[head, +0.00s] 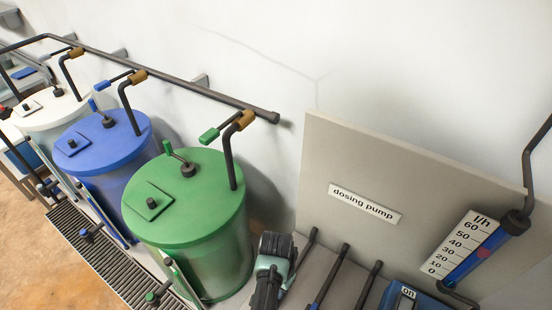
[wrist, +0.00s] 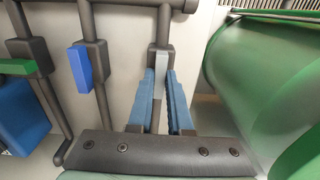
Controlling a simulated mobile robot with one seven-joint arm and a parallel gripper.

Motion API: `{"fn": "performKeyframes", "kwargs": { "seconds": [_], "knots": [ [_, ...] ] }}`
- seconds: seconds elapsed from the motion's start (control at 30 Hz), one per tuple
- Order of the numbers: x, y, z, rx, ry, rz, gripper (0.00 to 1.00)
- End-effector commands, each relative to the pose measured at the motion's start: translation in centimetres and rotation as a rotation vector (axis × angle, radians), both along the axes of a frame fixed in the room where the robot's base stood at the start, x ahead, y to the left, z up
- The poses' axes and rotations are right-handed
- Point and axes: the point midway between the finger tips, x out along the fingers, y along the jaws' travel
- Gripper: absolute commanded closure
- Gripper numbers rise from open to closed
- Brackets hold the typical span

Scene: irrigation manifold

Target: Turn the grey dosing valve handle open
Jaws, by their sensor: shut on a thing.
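The grey dosing valve handle (wrist: 159,62) shows in the wrist view as a narrow light-grey bar on a dark vertical pipe. It runs roughly in line with that pipe in the picture. My gripper (wrist: 161,88) is shut on it, with one blue finger on each side. The lower part of the handle lies between the fingers. In the head view my gripper (head: 271,265) is at the bottom centre, beside the dosing pump panel. The grey handle cannot be made out there.
Left of my gripper are a blue handle (wrist: 78,68) and a green handle (wrist: 17,66) on neighbouring pipes. A green tank (head: 190,220) stands close by. The dosing pump panel (head: 360,165) carries a flow gauge (head: 462,250). A blue box marked "on" (head: 408,298) sits below.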

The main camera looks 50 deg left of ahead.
Motion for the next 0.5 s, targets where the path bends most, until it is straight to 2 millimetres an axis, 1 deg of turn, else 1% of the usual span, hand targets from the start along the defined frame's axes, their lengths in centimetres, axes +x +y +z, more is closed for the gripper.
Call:
{"fn": "performKeyframes", "kwargs": {
  "seconds": [0.4,0.43,0.5],
  "knots": [
    [0.14,0.05,0.11,0.002,-0.004,-0.010,1.00],
    [0.14,0.05,0.12,0.002,-0.004,-0.009,0.77],
    [0.13,0.04,0.10,0.002,-0.003,-0.009,0.65]
  ]
}}
